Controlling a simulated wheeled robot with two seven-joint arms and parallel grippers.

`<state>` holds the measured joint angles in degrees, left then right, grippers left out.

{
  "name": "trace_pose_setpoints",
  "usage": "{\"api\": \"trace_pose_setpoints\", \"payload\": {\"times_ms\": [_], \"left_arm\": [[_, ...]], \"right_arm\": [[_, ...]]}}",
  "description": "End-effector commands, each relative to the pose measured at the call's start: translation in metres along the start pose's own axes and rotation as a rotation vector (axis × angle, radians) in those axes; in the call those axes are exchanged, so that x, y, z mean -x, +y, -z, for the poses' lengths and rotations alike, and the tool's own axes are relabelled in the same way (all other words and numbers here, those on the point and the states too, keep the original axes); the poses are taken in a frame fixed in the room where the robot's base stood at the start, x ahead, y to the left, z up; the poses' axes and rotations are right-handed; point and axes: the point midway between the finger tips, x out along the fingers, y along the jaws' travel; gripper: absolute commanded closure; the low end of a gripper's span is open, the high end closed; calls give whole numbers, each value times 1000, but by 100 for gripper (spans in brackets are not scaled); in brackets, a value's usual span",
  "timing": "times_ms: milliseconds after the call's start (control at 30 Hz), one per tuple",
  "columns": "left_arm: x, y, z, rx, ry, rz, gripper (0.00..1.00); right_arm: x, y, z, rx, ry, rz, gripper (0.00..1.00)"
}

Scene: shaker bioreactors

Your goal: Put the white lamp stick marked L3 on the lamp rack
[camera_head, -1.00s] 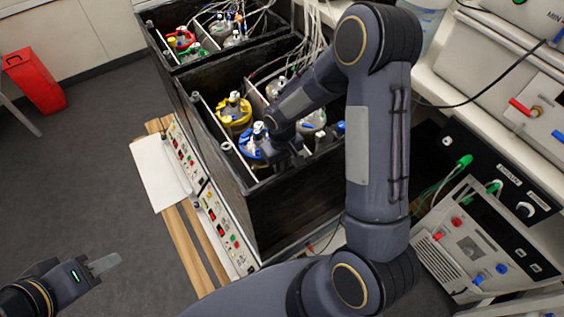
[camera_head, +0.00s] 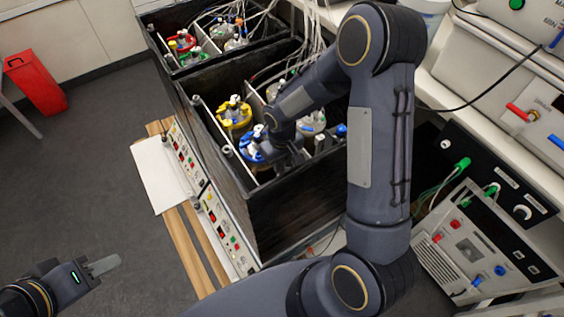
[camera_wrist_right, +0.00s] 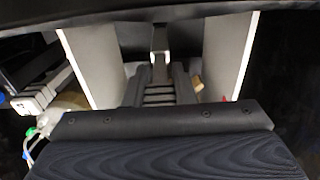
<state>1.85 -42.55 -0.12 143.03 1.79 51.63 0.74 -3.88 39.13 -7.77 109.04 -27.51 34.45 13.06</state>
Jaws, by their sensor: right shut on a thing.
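My right arm reaches into the near black box (camera_head: 290,205). Its gripper is mostly hidden behind my own wrist in the head view, beside the blue-capped vessel (camera_head: 252,150). In the right wrist view my right gripper (camera_wrist_right: 160,85) has its fingers close together around a narrow piece with a pale end (camera_wrist_right: 160,50). This is probably the lamp stick; most of it is hidden and no L3 mark is readable. White flat panels stand on the left (camera_wrist_right: 90,65) and right (camera_wrist_right: 231,50) of the fingers. My left gripper (camera_head: 103,265) hangs empty over the floor at lower left; its finger gap is unclear.
A yellow-capped vessel (camera_head: 235,113) stands behind the blue one. A second black box (camera_head: 185,68) with several vessels and tubes is further back. Control units (camera_head: 222,228) line the near box's left side. Instruments (camera_head: 480,245) fill the right.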

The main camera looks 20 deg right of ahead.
Motion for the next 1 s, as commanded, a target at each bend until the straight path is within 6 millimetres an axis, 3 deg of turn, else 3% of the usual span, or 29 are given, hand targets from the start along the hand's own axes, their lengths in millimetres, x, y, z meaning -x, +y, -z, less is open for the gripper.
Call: {"api": "trace_pose_setpoints", "payload": {"times_ms": [1000], "left_arm": [[10,4,5,0,0,0,64]], "right_arm": [[21,0,0,0,1,0,100]]}}
